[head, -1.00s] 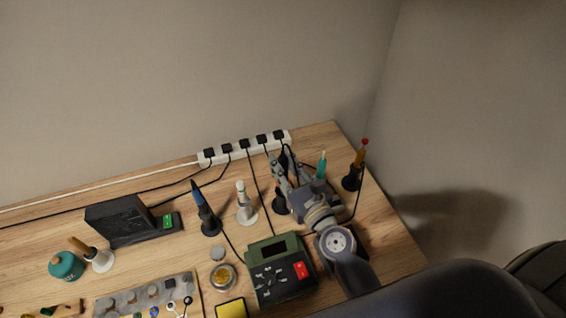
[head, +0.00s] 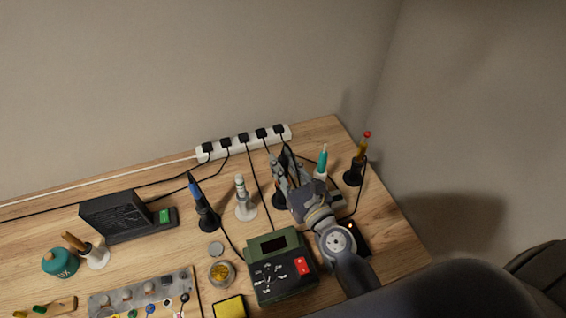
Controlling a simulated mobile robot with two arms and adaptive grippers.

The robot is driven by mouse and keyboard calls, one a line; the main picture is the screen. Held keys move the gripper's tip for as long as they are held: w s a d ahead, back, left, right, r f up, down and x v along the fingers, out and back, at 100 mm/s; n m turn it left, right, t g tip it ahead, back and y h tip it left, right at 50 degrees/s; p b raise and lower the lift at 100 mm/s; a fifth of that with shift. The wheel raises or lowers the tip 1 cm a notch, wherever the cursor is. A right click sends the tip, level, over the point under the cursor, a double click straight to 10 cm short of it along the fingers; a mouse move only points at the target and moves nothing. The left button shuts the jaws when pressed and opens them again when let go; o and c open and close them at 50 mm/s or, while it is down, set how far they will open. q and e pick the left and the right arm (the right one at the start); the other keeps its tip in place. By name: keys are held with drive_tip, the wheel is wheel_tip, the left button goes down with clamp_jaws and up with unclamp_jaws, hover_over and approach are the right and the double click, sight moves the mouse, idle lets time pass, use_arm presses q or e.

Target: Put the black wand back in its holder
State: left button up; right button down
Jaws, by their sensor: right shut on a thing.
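My right gripper (head: 280,168) is shut on the black wand (head: 288,157), which shows as a dark upright shape at its fingers. The fingers hide much of the wand. A black holder (head: 279,201) stands on the bench just below the fingers in the picture, partly hidden by the gripper. The wand is above or at this holder; I cannot tell whether its lower end is inside. My left gripper is not in view.
A white holder with a white wand (head: 240,187) and a blue-tipped wand (head: 195,190) stand to the left. A teal wand (head: 322,160) and an orange one (head: 362,147) stand to the right. A green station (head: 268,245) is in front, a power strip (head: 215,153) behind.

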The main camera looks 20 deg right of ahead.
drive_tip(key=shift+f, duration=0.1)
drive_tip(key=c, duration=1.3)
unclamp_jaws()
drive_tip(key=shift+c, duration=0.2)
drive_tip(key=shift+o, duration=0.2)
drive_tip(key=o, duration=0.6)
wheel_tip(320, 180, up, 11)
drive_tip(key=p, duration=1.1)
